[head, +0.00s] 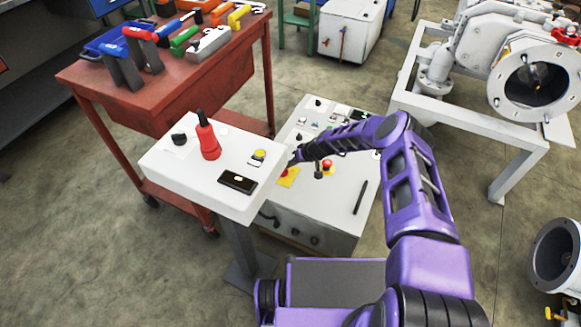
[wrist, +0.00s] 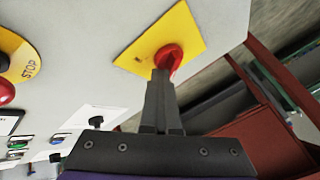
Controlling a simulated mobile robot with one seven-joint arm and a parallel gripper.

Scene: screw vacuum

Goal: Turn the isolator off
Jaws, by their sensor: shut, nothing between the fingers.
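The isolator is a red rotary knob (wrist: 170,57) on a square yellow plate (wrist: 186,27), on the face of a pale control cabinet (wrist: 90,25). In the head view the yellow plate (head: 288,179) shows on the cabinet's top (head: 340,200), partly behind my arm, with the knob hard to make out. My gripper (wrist: 160,76) is shut and empty, its fingertips overlapping the knob's lower edge in the wrist view. I cannot tell whether they touch it. The gripper also shows in the head view (head: 292,160), small, above the cabinet near the yellow plate.
A red stop button (head: 327,164) on yellow is right of the isolator; its STOP plate (wrist: 20,58) shows in the wrist view.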

